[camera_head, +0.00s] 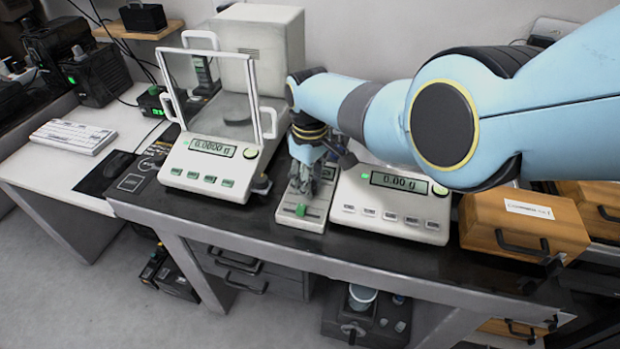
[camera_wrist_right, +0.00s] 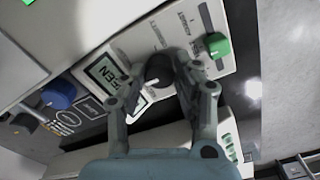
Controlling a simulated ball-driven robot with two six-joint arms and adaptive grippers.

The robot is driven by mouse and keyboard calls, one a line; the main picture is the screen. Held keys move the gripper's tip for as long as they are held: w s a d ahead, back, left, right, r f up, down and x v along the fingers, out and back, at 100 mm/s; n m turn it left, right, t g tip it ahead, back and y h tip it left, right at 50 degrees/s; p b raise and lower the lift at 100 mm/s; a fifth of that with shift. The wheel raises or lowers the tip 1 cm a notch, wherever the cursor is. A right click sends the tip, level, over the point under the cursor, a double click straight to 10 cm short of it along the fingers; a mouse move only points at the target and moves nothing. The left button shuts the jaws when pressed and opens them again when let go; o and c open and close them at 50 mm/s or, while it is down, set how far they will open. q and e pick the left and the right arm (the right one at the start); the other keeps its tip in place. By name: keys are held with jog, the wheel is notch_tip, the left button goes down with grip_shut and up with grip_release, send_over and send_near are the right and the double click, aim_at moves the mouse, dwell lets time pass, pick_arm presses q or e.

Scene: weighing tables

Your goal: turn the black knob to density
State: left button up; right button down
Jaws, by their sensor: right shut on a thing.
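In the head view my right gripper (camera_head: 304,178) points down over the narrow light device (camera_head: 296,214) between two balances. The knob is hidden there behind the gripper. My left gripper is out of view.
A balance with a glass draft shield (camera_head: 212,165) stands left of the device. A second balance (camera_head: 390,208) stands close on its right. Wooden drawer boxes (camera_head: 520,222) are at the far right. The dark tabletop (camera_head: 235,219) has a narrow free strip in front.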

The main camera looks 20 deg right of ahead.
jog(key=m, duration=0.5)
jog(key=shift+m, duration=0.3)
jog(key=m, duration=1)
jog(key=shift+a+m, duration=0.1)
jog(key=shift+m, duration=2.5)
jog(key=c, duration=1)
grip_release()
